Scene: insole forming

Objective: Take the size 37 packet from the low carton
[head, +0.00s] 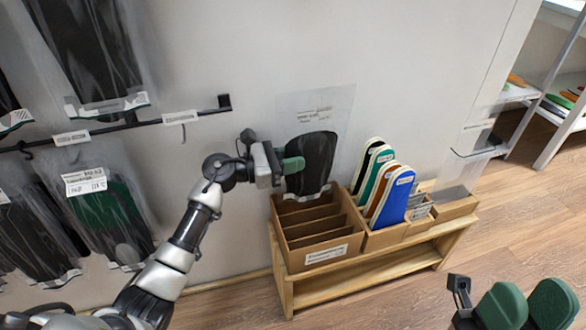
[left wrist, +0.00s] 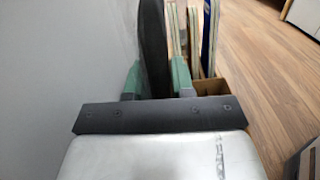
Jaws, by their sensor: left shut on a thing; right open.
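A clear packet with a dark insole (head: 311,158) hangs upright above the low carton (head: 323,239) in the head view. Its label is too small to read. My left gripper (head: 292,165) is shut on this packet at its left side. In the left wrist view the dark packet (left wrist: 154,45) stands between the green fingers of the left gripper (left wrist: 153,82). The carton has several empty-looking slots and a white label on its front. The packet's lower edge is at the carton's back; I cannot tell whether it is clear of it. My right gripper (head: 527,305) is open and empty at the lower right.
Several coloured insoles (head: 397,193) stand in a carton beside the low one, on a wooden bench (head: 375,265). Bagged dark insoles (head: 100,215) hang from a wall rail (head: 150,122) at left. White shelves (head: 550,95) stand far right. The wooden floor in front is clear.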

